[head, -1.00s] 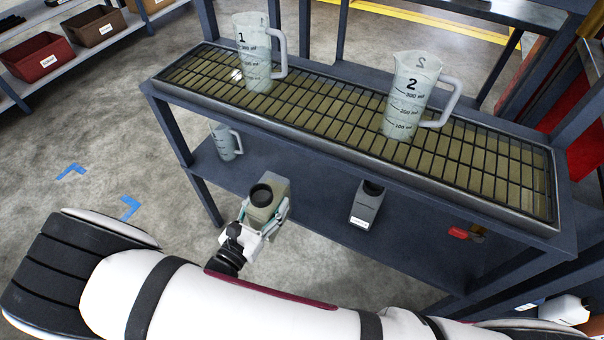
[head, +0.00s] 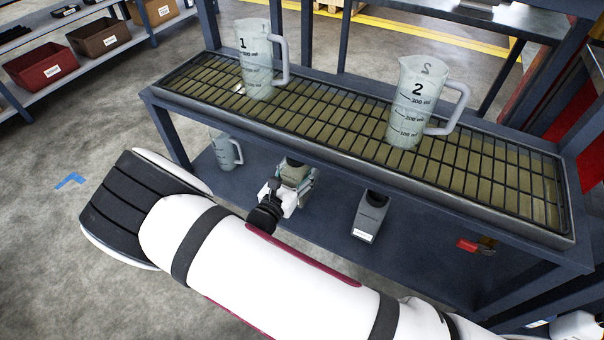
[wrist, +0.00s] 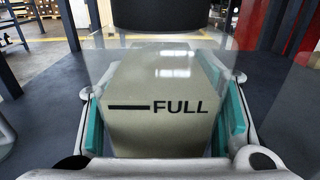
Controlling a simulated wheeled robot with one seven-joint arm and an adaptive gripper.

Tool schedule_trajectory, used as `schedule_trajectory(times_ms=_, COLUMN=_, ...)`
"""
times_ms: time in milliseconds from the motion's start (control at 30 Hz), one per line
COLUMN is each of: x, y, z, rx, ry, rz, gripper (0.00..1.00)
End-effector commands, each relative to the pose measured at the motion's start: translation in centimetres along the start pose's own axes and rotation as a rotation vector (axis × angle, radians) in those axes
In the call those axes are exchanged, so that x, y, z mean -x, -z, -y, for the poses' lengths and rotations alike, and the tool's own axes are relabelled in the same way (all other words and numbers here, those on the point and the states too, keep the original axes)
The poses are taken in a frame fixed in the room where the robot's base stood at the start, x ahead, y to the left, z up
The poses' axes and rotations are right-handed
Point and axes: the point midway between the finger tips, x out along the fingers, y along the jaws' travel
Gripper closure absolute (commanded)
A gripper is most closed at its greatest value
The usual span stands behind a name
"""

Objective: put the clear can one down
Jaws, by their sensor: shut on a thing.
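My gripper (head: 290,192) is shut on the clear can (head: 296,174), a see-through container with a dark cap and pale greenish contents. In the wrist view the can (wrist: 158,105) fills the middle, with a "FULL" line on its face and teal finger pads on both sides. The can is upright over the lower shelf (head: 330,205) of the trolley, partly under the upper grating's edge. I cannot tell whether its bottom touches the shelf. A grey can (head: 370,216) with a dark cap and white label stands on that shelf to the right.
Jug 1 (head: 257,62) and jug 2 (head: 412,100) stand on the upper grating (head: 330,110). A smaller jug (head: 224,150) stands at the lower shelf's left. A red item (head: 467,244) lies at the right. The upper tray's front edge overhangs closely. Shelf room shows between the two cans.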

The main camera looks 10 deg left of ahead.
Motion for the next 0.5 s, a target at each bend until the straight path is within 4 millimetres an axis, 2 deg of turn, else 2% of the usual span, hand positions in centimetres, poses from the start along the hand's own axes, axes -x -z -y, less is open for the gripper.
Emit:
schedule_trajectory(times_ms=133, x=-1.6, y=-0.2, z=0.1, rx=-0.002, ry=0.004, rz=0.006, gripper=0.95)
schedule_trajectory(times_ms=300, x=-1.4, y=2.7, z=0.0, rx=0.0, ry=0.001, rz=0.005, gripper=0.95)
schedule_trajectory(times_ms=500, x=-1.3, y=3.3, z=0.0, rx=-0.002, ry=0.001, rz=0.006, gripper=0.95)
